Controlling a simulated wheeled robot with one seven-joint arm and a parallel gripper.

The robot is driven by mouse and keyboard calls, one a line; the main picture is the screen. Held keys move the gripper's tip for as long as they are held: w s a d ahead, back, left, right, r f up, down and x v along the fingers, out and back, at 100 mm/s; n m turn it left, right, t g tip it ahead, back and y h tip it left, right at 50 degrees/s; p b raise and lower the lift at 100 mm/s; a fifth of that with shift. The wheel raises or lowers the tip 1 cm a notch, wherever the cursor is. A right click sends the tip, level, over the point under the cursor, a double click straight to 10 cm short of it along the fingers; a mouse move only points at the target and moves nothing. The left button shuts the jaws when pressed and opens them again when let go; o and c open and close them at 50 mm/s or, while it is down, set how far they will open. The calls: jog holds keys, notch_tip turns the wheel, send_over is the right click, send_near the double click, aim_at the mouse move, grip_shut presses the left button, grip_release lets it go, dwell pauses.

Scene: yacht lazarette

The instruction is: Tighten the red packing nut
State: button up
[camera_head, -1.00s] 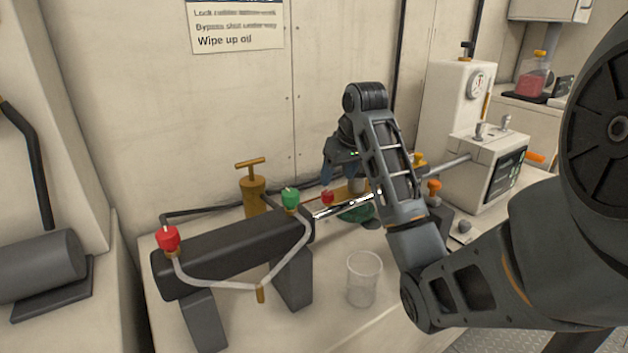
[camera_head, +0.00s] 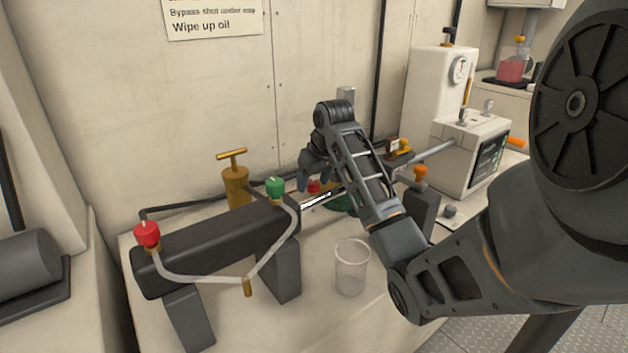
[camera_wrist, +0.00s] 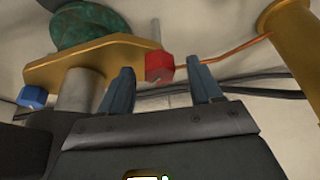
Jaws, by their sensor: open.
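The red packing nut (camera_wrist: 159,66) is a small hex nut on the end of a brass flange (camera_wrist: 85,62) in the wrist view. My gripper (camera_wrist: 162,78) is open, one finger on each side of the nut, with visible gaps; I cannot tell the depth between them. A blue nut (camera_wrist: 32,97) sits at the flange's other end, and a grey shaft (camera_wrist: 80,92) runs through it. In the head view the red nut (camera_head: 313,187) shows just beneath my gripper (camera_head: 316,184), partly hidden; my arm covers much of the flange.
A dark cylinder (camera_head: 215,243) with a red cap (camera_head: 147,234) and a green cap (camera_head: 275,188) lies left on stands. A clear cup (camera_head: 351,268) stands in front. A brass pump (camera_head: 235,184) is behind. A white box (camera_head: 470,150) stands right.

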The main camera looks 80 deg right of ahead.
jog(key=shift+c, duration=0.2)
jog(key=c, duration=1)
jog(key=shift+r, duration=0.1)
jog(key=shift+p, duration=0.35)
jog(key=m+p, duration=0.1)
jog(key=p, duration=0.1)
jog(key=shift+w+a+r+m+g+p, duration=0.1)
jog(key=shift+a+r+m+g+p, duration=0.1)
jog(key=shift+m+g+p, duration=0.15)
jog(key=m+p, duration=0.2)
jog(key=p, duration=0.1)
jog(key=shift+m+g+h, duration=0.25)
jog(key=shift+g+h, duration=0.1)
jog(key=shift+h, duration=0.05)
jog(key=shift+w+d+f+m+g+p, duration=0.1)
jog(key=shift+m+g+p, duration=0.35)
jog(key=shift+m+p, duration=0.8)
jog(key=shift+f+m+g+p, duration=0.1)
jog(key=shift+m+g+p, duration=0.35)
jog(key=shift+m+p, duration=0.75)
jog(key=shift+h, duration=0.3)
